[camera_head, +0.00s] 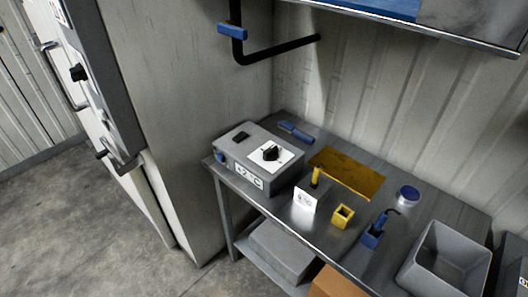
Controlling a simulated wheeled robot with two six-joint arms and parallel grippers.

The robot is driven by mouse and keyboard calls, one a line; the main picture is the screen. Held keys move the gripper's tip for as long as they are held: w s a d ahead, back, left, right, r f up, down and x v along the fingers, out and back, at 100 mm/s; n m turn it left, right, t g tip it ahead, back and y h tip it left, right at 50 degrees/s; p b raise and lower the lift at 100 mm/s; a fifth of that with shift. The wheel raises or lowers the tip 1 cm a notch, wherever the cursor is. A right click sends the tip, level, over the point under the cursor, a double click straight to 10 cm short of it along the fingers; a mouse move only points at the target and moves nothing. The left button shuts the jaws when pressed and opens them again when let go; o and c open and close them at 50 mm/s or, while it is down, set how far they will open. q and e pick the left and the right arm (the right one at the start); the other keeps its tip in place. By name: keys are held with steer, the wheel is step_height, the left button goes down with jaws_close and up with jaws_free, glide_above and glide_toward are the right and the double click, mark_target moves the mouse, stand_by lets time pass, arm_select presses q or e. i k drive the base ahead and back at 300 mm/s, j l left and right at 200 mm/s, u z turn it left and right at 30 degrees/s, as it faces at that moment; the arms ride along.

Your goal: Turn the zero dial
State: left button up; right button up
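A black dial (271,153) sits on a white plate on top of a grey instrument box (233,163). The box stands at the left end of a metal bench. A display (249,178) on its front seems to read +2 °C. A small black piece (241,136) and a blue knob (221,158) are also on the box. The marks around the dial are too small to read. Neither of my grippers is in view.
The metal bench (283,208) also holds a blue-handled tool (295,131), yellow plate (358,177), white card (305,199), yellow block (343,215), blue holder (373,237), blue-topped tin (408,196) and grey bin (447,258). A shelf hangs above. Floor at left is clear.

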mark_target(270, 154)
steer(key=k+j, duration=0.15)
steer(key=k, duration=0.9)
